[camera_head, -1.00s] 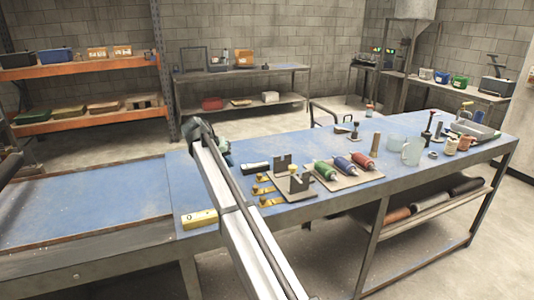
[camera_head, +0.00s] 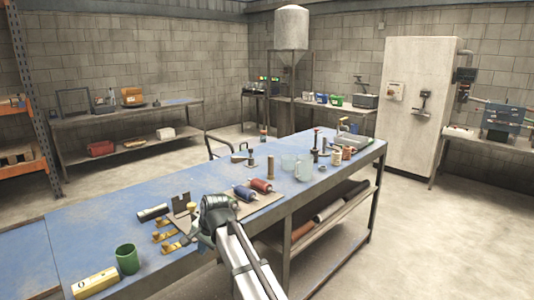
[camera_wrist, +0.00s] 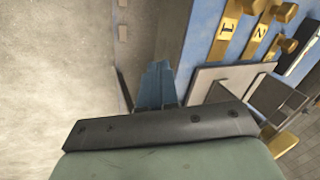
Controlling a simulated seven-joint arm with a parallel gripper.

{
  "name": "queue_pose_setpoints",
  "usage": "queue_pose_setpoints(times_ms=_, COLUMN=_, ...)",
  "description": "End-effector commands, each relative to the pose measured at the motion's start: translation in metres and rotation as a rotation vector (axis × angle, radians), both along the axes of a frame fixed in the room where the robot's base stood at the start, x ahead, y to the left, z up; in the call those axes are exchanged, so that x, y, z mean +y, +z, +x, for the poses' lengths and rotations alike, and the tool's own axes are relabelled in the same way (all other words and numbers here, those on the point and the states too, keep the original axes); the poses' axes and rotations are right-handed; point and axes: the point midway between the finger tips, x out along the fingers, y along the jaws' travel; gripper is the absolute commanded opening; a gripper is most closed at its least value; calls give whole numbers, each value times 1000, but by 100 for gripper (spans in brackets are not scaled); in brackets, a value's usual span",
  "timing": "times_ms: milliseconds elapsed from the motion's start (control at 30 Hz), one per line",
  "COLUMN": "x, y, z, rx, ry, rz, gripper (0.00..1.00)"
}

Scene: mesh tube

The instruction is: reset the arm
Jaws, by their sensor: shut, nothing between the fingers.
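My gripper (camera_wrist: 155,82) shows in the wrist view with its fingers together and nothing between them. Its fingertips are over the front edge of the blue-topped bench (camera_head: 100,225), with pale floor to the left of them. In the head view my arm rises from the bottom edge, and its dark wrist end is in front of the bench's near side. The fingers are not clear in that view. The wrist hides part of the small board (camera_head: 262,200) that carries a blue bottle (camera_head: 244,193) and a red bottle (camera_head: 262,185).
A green cup (camera_head: 127,258) and a yellow block (camera_head: 95,283) stand left of my wrist. Brass pieces (camera_head: 165,237) and a dark upright bracket (camera_head: 181,203) are close by. Clear mugs (camera_head: 304,168) stand farther right. The bench's left part is mostly bare.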

Motion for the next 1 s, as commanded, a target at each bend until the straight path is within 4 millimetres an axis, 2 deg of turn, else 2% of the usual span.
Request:
queue_pose_setpoints(times_ms=33, x=-19, y=-19, z=-8, rx=24, ry=-22, rz=11, gripper=0)
queue_pose_setpoints(times_ms=267, x=-59, y=-91, z=-13, rx=78, ry=-6, rz=-38, gripper=0)
queue_pose_setpoints(times_ms=567, x=-121, y=-197, z=-40, rx=161, ry=55, rz=-135, gripper=0)
queue_pose_setpoints(times_ms=767, x=-164, y=-262, z=-69, rx=224, ry=103, rz=-187, gripper=0)
queue_pose_setpoints(times_ms=1000, x=-212, y=-331, z=-115, rx=309, ry=164, rz=-236, gripper=0)
